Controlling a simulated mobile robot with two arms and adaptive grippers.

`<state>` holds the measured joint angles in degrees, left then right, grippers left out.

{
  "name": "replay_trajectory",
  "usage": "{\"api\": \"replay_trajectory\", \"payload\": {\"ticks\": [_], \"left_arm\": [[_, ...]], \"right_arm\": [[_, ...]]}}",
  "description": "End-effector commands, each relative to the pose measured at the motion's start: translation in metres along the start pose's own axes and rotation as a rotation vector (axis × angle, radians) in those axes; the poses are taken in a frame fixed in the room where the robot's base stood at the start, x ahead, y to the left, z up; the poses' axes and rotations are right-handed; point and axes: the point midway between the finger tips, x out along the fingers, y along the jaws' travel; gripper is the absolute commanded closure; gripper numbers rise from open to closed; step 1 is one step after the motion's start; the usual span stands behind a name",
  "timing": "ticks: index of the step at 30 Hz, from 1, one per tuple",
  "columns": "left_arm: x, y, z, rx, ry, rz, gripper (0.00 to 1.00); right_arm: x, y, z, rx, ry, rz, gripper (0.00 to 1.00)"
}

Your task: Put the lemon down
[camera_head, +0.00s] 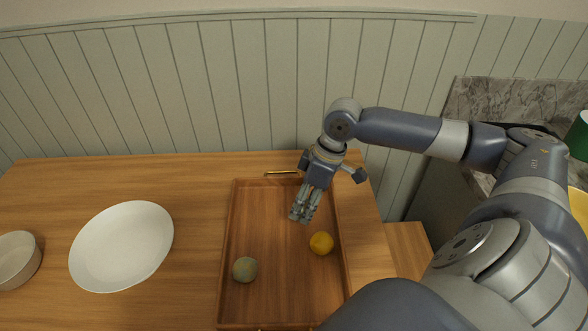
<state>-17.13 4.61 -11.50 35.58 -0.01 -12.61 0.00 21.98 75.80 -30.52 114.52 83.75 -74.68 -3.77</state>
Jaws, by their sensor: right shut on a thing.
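My right gripper (303,213) points down over the wooden tray (270,217), above its right half. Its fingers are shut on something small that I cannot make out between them. A round yellow-orange fruit (321,243), perhaps the lemon, shows just below and right of the fingertips, apart from them in the picture. It seems to rest on the tray floor near the right wall. A dull grey-green round thing (245,269) lies in the tray at the lower left. My left gripper is not in view.
A white oval plate (122,246) lies left of the tray on the wooden table. A pale bowl (17,260) stands at the far left edge. The tray has a brass handle (282,173) at the back. The tray's back left and middle are clear.

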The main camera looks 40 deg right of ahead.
Motion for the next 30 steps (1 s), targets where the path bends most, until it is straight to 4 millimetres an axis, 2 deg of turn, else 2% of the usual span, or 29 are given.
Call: {"api": "replay_trajectory", "payload": {"ticks": [11,16,30], "left_arm": [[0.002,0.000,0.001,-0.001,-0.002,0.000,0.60],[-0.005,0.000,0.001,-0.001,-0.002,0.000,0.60],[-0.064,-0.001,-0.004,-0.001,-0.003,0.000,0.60]], "right_arm": [[-0.003,-0.002,0.008,-0.001,0.000,0.000,0.81],[-0.011,-0.003,0.006,-0.001,0.000,0.000,0.81],[-0.077,-0.014,-0.012,0.001,0.000,0.000,0.81]]}}
